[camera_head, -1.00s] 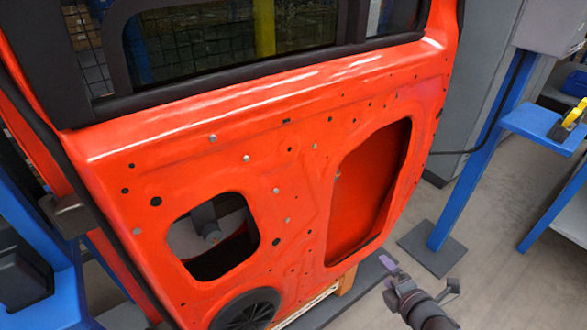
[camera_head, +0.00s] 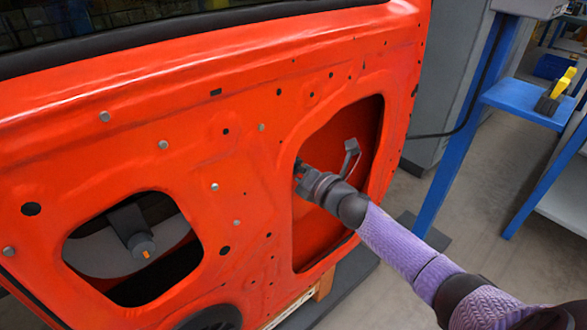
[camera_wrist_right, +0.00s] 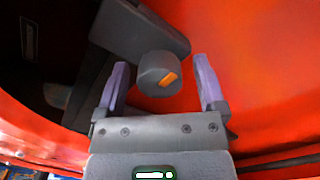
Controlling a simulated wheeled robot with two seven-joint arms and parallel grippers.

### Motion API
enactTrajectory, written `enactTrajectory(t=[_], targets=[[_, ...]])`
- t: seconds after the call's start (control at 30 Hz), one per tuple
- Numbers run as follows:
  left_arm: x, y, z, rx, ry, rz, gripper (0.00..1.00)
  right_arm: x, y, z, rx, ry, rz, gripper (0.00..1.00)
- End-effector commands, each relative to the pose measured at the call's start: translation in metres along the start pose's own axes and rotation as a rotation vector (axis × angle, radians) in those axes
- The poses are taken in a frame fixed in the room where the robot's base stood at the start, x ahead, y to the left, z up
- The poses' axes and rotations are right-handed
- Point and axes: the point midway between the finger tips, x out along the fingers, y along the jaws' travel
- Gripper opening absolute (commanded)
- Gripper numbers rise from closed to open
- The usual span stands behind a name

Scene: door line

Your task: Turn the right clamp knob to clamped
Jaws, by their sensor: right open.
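The right clamp knob (camera_wrist_right: 158,82) shows in the right wrist view as a dark grey round knob with a diagonal orange mark, on a dark grey arm. My right gripper (camera_wrist_right: 160,65) is open, with its purple fingers on either side of the knob. Whether a finger touches it I cannot tell. In the head view my right gripper (camera_head: 302,171) reaches into the right opening of the red door panel (camera_head: 245,120) and hides the knob there. Another clamp knob (camera_head: 142,246), with an orange mark, sits in the left opening. My left gripper is not in view.
The edges of the right opening lie close around my right wrist. A blue stand (camera_head: 520,102) with a yellow and black tool (camera_head: 556,90) is at the right. Grey floor (camera_head: 465,205) is free between door and stand.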

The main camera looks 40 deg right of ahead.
Motion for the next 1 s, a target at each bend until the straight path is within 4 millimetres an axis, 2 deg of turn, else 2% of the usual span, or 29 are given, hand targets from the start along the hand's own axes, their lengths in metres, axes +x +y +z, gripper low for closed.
enactTrajectory(t=[0.2, 0.6, 0.63, 1.0], targets=[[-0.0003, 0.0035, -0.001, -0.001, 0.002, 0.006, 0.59, 0.0002, 0.0003, 0.0004, 0.001, 0.0, 0.0, 0.87], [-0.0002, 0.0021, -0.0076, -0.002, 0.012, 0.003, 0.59, 0.0, 0.0002, 0.0001, 0.001, 0.0, 0.0, 0.02], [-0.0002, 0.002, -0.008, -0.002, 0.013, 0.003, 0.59, 0.0, 0.0001, 0.0001, 0.001, 0.0, 0.0, 0.0], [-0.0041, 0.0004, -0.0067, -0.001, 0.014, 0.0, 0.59, 0.0001, 0.001, 0.0007, 0.077, 0.0, 0.0, 0.0]])
